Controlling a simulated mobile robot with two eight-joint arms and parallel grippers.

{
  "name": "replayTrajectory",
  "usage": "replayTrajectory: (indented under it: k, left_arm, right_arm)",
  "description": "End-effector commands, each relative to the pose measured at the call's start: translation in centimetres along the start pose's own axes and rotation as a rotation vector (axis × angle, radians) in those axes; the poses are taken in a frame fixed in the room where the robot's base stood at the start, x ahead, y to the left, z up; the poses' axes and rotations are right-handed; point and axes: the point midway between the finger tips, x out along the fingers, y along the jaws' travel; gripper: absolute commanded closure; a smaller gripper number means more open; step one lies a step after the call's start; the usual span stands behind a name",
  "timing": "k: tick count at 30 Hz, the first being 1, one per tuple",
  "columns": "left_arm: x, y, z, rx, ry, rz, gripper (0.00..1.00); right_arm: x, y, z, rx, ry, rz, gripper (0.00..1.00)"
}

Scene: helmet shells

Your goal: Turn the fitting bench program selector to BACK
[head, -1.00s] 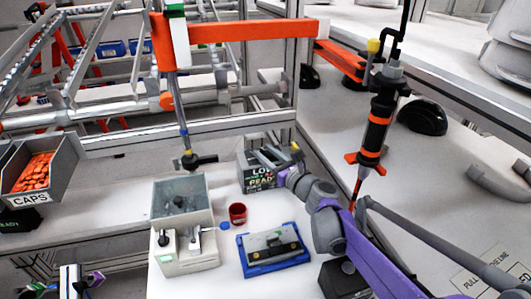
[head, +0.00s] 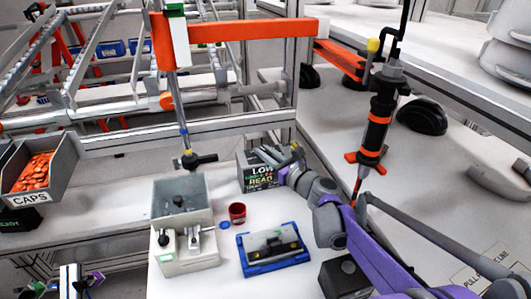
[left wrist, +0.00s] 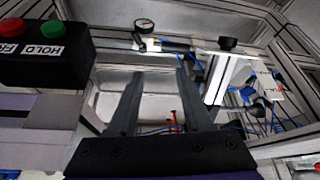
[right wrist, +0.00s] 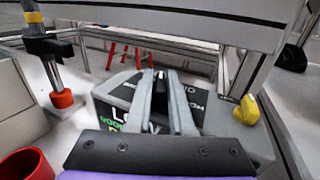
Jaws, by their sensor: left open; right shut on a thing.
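The program selector is a small dark knob (right wrist: 160,84) with a pale mark, on top of a control box that shows in the right wrist view (right wrist: 226,122). My right gripper (right wrist: 159,74) is shut on the knob, one finger on each side. In the head view my right gripper (head: 269,153) lies over the box top and hides the knob. The lettering around the knob is partly covered, so its setting cannot be read. My left gripper (left wrist: 156,76) is open and empty, away from the box.
A red cup (head: 237,213), a blue tray (head: 251,267) and a pale open-topped fixture (head: 186,263) stand near the box. A yellow part (right wrist: 246,110) sits at the box's right. A hanging black-and-orange tool (head: 376,130) is right of my right arm. A button box (left wrist: 45,58) is near my left gripper.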

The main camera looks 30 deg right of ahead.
Motion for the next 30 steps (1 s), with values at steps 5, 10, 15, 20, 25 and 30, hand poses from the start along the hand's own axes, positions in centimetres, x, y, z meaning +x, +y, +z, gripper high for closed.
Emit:
replayTrajectory:
  k: [5, 10, 15, 20, 25, 30]
  left_arm:
    - [0.08, 0.00, 0.05, 0.000, 0.000, 0.000, 0.50]
    - [0.07, 0.00, 0.05, 0.000, 0.000, 0.000, 0.50]
    - [0.07, 0.00, 0.05, 0.000, 0.000, 0.000, 0.50]
    - [0.07, 0.00, 0.05, 0.000, 0.000, 0.000, 0.50]
    - [0.07, 0.00, 0.05, 0.000, 0.000, 0.000, 0.50]
    - [0.02, 0.00, 0.01, 0.000, 0.000, 0.000, 0.50]
  right_arm:
    - [0.00, -0.12, 0.00, 0.001, 0.002, 0.061, 1.00]
    - [-0.01, -0.05, 0.00, 0.002, 0.002, 0.066, 1.00]
    - [-0.01, -0.04, 0.00, 0.002, 0.002, 0.065, 0.70]
    - [-0.01, -0.03, 0.00, 0.002, 0.002, 0.065, 0.56]
    - [-0.01, -0.03, -0.01, 0.002, 0.002, 0.065, 0.56]
    - [0.05, 0.11, 0.06, 0.003, 0.000, 0.037, 0.56]
